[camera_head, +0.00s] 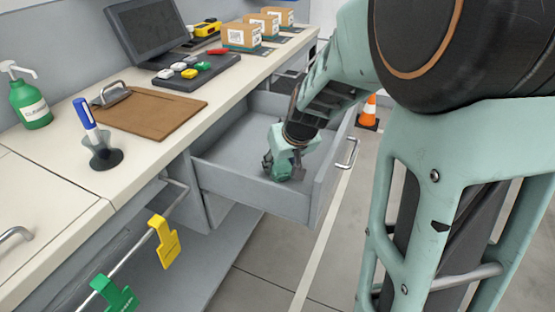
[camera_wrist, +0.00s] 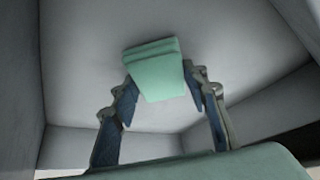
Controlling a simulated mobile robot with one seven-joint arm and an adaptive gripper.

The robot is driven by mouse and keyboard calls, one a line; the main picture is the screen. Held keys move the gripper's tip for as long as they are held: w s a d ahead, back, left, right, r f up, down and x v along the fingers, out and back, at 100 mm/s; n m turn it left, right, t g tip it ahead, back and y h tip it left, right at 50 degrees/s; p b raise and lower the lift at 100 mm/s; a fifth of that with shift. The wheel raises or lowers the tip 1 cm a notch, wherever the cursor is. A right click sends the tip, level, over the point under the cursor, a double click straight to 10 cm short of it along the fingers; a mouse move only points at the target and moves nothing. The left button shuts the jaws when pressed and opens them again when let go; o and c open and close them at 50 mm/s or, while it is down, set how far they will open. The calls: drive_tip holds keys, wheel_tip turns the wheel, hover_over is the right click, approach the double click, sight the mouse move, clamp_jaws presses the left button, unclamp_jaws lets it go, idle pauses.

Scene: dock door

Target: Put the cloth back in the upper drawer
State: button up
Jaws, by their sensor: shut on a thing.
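The upper drawer (camera_head: 232,155) is pulled open from the grey bench, with a bar handle on its front. My gripper (camera_head: 284,172) reaches down inside it, near the drawer front. In the wrist view my gripper (camera_wrist: 160,95) has a finger on each side of the folded mint-green cloth (camera_wrist: 155,72) and is shut on it. The grey drawer floor and walls (camera_wrist: 85,145) surround the cloth in that view. I cannot tell whether the cloth touches the floor. In the head view the cloth is hard to tell apart from my mint-coloured gripper.
The bench top (camera_head: 150,165) holds a clipboard (camera_head: 150,110), a pen in a holder (camera_head: 98,140), a green pump bottle (camera_head: 30,102), a monitor (camera_head: 148,28) and small boxes (camera_head: 242,37). Yellow (camera_head: 164,243) and green tags (camera_head: 114,296) hang from a rail. An orange cone (camera_head: 369,112) stands beyond the drawer.

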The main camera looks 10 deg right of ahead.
drive_tip(key=shift+f, duration=0.2)
drive_tip(key=o, duration=1.1)
drive_tip(key=shift+r, duration=0.1)
drive_tip(key=shift+r, duration=0.2)
